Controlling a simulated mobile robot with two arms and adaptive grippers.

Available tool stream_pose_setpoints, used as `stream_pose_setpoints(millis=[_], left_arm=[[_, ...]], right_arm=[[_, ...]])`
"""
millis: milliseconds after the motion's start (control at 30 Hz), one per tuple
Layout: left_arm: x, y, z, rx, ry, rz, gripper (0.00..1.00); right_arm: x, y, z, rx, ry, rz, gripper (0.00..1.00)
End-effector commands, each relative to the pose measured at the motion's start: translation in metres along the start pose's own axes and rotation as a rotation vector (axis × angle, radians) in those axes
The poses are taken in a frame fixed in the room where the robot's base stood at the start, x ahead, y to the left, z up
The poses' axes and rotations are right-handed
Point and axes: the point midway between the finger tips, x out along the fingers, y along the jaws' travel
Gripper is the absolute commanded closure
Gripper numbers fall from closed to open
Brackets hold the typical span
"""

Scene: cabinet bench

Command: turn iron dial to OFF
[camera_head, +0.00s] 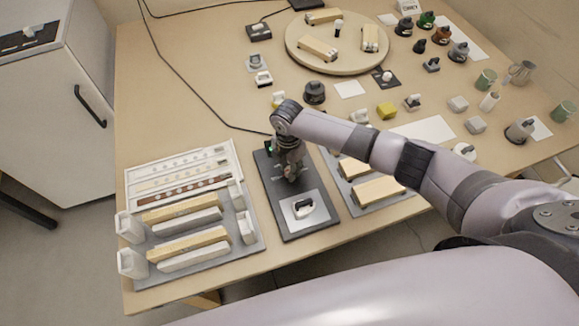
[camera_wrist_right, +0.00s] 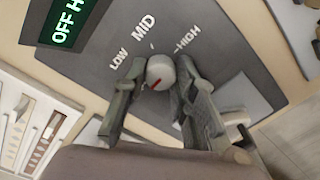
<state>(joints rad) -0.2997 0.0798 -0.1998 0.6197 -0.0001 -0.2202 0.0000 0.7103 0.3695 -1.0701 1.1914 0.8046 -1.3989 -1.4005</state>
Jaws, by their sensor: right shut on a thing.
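The iron dial (camera_wrist_right: 160,70) is a round pale knob with a red mark, on a dark panel (camera_wrist_right: 95,70). LOW, MID and HIGH are printed around it; the red mark lies on the knob's lower left side in the right wrist view. A green-lit display (camera_wrist_right: 68,20) at top left reads "OFF H", cut off by the frame edge. My right gripper (camera_wrist_right: 158,92) is shut on the dial, one finger on each side. In the head view the right gripper (camera_head: 290,175) hides the dial above the dark panel (camera_head: 270,185). My left gripper is not in view.
A small iron-like object (camera_head: 303,207) rests on a light plate at the panel's front. A grey tray (camera_head: 250,240) with wooden and white bars lies left; another tray (camera_head: 345,185) lies right. A round turntable (camera_head: 337,62) stands at the back.

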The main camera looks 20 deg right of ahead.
Motion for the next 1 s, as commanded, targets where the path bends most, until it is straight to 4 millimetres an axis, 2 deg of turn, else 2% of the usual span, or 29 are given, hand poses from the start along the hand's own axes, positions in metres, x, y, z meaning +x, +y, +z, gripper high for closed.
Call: stream_pose_setpoints(millis=[267, 300, 567, 867, 1000], left_arm=[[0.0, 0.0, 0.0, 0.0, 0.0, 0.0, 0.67], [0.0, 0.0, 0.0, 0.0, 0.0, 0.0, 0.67], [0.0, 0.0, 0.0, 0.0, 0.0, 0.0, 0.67], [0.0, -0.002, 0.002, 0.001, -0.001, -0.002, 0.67], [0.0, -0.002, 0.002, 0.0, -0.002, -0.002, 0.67]], right_arm=[[-0.001, 0.001, 0.0, -0.002, -0.001, 0.001, 1.0], [-0.001, 0.001, 0.0, -0.002, -0.001, 0.001, 0.73], [0.0, 0.0, 0.0, -0.001, -0.001, 0.0, 0.55], [-0.001, 0.0, 0.0, 0.0, -0.001, 0.0, 0.54], [-0.011, 0.001, 0.001, -0.001, -0.001, 0.002, 0.54]])
